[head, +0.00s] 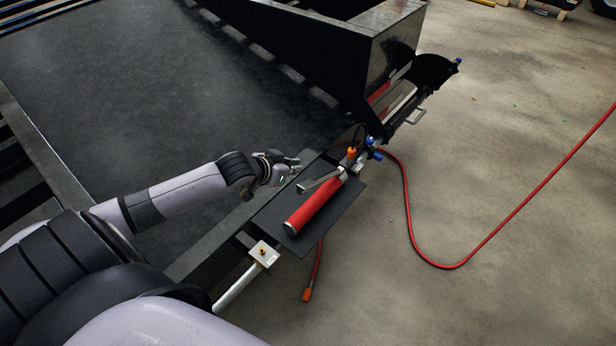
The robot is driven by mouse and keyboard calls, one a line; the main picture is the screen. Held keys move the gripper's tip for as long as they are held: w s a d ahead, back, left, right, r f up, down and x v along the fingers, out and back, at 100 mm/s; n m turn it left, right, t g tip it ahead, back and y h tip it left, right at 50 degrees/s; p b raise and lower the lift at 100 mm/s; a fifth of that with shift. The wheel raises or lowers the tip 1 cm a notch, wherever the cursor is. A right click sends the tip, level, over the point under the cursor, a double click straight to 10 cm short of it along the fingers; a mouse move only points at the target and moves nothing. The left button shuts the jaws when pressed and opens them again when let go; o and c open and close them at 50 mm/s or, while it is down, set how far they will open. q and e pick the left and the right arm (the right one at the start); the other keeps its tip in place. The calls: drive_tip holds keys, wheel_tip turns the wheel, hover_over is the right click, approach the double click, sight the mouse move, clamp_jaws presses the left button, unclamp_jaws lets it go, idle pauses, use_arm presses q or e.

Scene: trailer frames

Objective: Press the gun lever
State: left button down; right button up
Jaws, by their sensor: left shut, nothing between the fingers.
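A red cylindrical grease gun (314,207) lies on a flat dark plate at the corner of the black trailer frame, in the middle of the head view. Its grey metal lever (321,181) stands at an angle beside the red barrel, on the barrel's left. My left gripper (292,164) is shut and empty, just up and left of the lever, and looks apart from it. The fingertips are small here. My right gripper is not in view.
The dark plate (345,200) carries the gun. The black trailer frame (340,50) rises behind it. A red hose (408,215) loops over the concrete floor at right. An orange-tipped hose end (307,295) hangs below the plate. The floor at right is otherwise mostly clear.

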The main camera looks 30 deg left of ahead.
use_arm(q)
drive_tip(key=shift+w+a+r, duration=0.1)
drive_tip(key=shift+a+r, duration=0.05)
hover_over(308, 185)
drive_tip(key=w, duration=0.2)
wheel_tip(308, 185, down, 7)
drive_tip(key=shift+r+b, duration=0.2)
drive_tip(key=shift+b, duration=0.2)
drive_tip(key=shift+s+f, duration=0.35)
drive_tip(key=shift+f, duration=0.2)
drive_tip(key=shift+s+f, duration=0.35)
drive_tip(key=shift+f, duration=0.2)
drive_tip(key=shift+s+f, duration=0.3)
drive_tip(key=shift+f, duration=0.25)
